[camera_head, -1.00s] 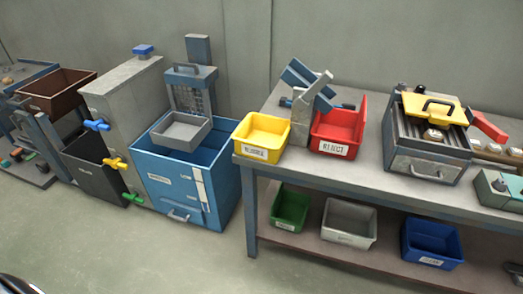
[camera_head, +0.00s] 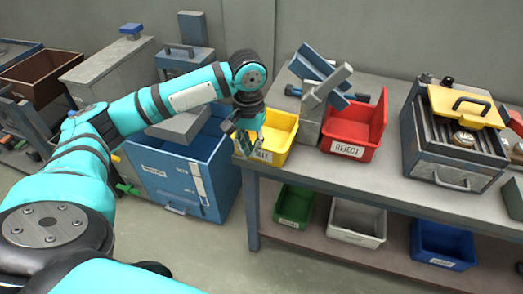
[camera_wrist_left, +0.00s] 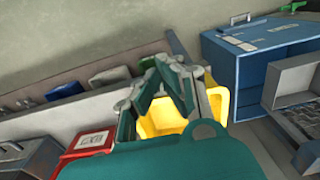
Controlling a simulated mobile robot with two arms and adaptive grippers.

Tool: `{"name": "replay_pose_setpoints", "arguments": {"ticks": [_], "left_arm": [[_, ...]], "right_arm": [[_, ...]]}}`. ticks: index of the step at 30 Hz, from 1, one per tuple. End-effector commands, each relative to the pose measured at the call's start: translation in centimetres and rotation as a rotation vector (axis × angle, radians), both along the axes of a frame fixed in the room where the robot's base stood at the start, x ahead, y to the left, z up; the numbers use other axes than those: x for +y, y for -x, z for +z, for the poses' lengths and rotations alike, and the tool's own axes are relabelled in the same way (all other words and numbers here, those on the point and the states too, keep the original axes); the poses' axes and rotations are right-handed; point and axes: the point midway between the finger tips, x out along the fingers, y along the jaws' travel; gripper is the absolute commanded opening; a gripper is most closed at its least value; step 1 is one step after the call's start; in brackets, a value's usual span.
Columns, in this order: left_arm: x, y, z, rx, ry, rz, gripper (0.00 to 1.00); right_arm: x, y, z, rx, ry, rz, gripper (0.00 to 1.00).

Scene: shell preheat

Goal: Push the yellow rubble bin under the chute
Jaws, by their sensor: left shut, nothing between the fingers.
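The yellow rubble bin (camera_head: 277,138) stands upright and open at the left end of the workbench top. Its label is partly covered by my left gripper (camera_head: 241,143), which is shut and empty at the bin's front left side. I cannot tell whether the fingers touch the bin. The chute (camera_head: 318,85), a blue sloped piece on a grey block, stands between the yellow bin and the red reject bin (camera_head: 353,130). In the left wrist view my left gripper (camera_wrist_left: 168,66) shows shut fingers in front of the yellow bin (camera_wrist_left: 160,121), hiding part of it. My right gripper is out of view.
A blue cabinet (camera_head: 165,172) stands on the floor left of the workbench (camera_head: 300,166). A grill box with a yellow lid (camera_head: 465,105) is at the right. Green (camera_head: 295,207), grey (camera_head: 356,222) and blue (camera_head: 442,245) bins sit on the lower shelf.

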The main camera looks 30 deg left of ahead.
Motion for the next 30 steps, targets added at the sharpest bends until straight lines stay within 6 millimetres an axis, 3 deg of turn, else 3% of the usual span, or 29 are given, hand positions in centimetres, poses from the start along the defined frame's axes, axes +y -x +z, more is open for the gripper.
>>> {"name": "replay_pose_setpoints", "arguments": {"ticks": [5,15,21,30], "left_arm": [[0.0,0.1,-2.7,0.004,0.001,0.0,0.0],[-0.1,0.0,-9.9,0.001,0.002,-0.001,0.0],[0.6,-3.0,-9.6,-0.004,0.002,0.0,0.0],[0.9,-4.0,-9.6,-0.004,0.002,-0.002,0.0]], "right_arm": [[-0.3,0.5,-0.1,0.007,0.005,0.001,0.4],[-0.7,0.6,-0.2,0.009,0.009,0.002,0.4],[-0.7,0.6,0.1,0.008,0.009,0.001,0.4],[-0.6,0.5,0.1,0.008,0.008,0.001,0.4]]}}
